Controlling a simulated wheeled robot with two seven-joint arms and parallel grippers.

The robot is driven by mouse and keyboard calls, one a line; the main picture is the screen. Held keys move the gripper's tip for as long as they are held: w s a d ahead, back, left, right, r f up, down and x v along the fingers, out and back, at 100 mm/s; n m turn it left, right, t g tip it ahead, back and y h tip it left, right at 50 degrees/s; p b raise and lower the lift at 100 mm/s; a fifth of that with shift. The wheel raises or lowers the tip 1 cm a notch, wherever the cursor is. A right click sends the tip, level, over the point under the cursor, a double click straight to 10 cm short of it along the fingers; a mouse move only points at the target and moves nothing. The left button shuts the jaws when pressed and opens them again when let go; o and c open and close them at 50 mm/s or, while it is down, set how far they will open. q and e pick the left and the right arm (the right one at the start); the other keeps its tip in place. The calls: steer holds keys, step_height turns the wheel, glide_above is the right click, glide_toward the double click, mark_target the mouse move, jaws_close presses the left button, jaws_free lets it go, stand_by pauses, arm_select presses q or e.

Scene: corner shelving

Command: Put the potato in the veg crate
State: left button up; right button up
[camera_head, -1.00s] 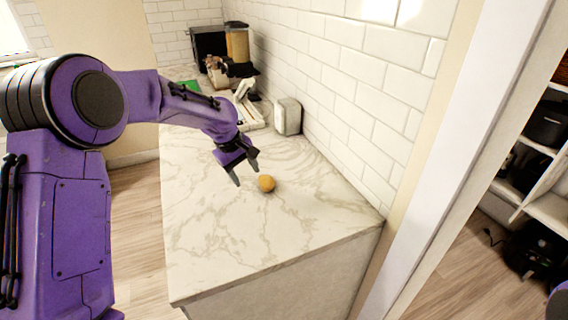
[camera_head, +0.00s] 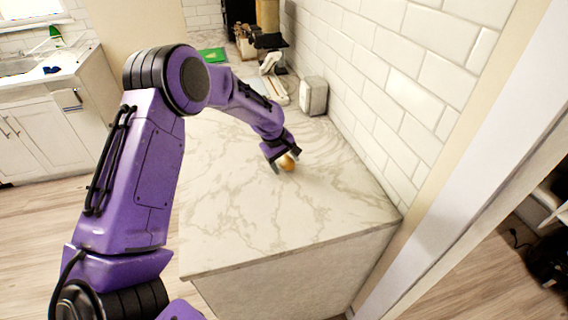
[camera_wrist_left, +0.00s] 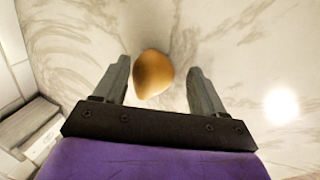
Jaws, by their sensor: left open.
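The potato (camera_head: 287,162) is a small orange-brown lump on the marble counter. My left gripper (camera_head: 284,164) is down at the potato. In the left wrist view the potato (camera_wrist_left: 153,74) lies between the two grey fingers of the left gripper (camera_wrist_left: 160,82), nearer the left finger, with a clear gap to the right one. The fingers are open. Whether the left finger touches the potato I cannot tell. No veg crate can be made out in these views. My right gripper is not in view.
The marble counter (camera_head: 235,225) is clear towards its front edge. A tiled wall (camera_head: 400,100) runs along its right side. A metallic box (camera_head: 314,95), a green mat (camera_head: 212,55) and other kitchen items stand farther back. A sink cabinet (camera_head: 50,120) is at left.

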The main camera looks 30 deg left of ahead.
arm_select(q)
steer(key=shift+x, duration=0.9)
steer(key=shift+s+a+r, duration=0.2)
steer(key=shift+s, duration=0.05)
steer(key=c, duration=0.4)
steer(key=shift+s+a, duration=0.1)
steer(key=shift+a, duration=0.1)
steer(key=c, duration=0.4)
steer(key=shift+a, duration=0.1)
steer(key=shift+c, duration=0.6)
steer(key=shift+w+d+r, duration=0.1)
steer(key=shift+w+d, duration=0.1)
steer(key=shift+d, duration=0.05)
step_height(320, 180, up, 2)
steer(key=shift+w+a+r+b, duration=0.1)
steer(key=shift+b, duration=0.85)
steer(key=s+d+r, duration=0.6)
steer(key=s+r, duration=0.4)
steer(key=s, duration=0.3)
steer(key=shift+r, duration=0.25)
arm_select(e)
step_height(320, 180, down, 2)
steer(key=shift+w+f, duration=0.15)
